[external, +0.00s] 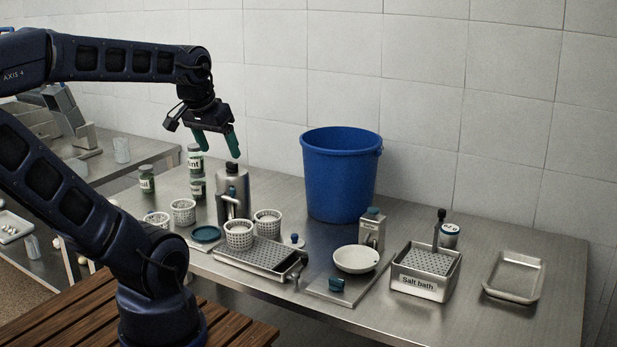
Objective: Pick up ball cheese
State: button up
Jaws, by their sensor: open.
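My gripper (217,145) hangs high over the back left of the steel table, its two green fingers apart with nothing between them. It is above the dark metal bottle (233,190) and touches nothing. I cannot clearly make out a ball cheese. Several white perforated baskets stand below the gripper. One basket (239,236) stands on the perforated drain tray (262,259), with another basket (268,223) just behind it. A third basket (183,213) and a fourth basket (157,220) are further left, the latter partly hidden by my arm. Their contents are too small to tell.
A tall blue bucket (340,176) stands at the back. A white bowl (356,259), the box labelled Salt bath (419,283) and an empty metal tray (514,277) are to the right. Labelled jars (147,180) stand at the left.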

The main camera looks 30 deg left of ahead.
jog(key=shift+c, duration=0.2)
dwell(0.4)
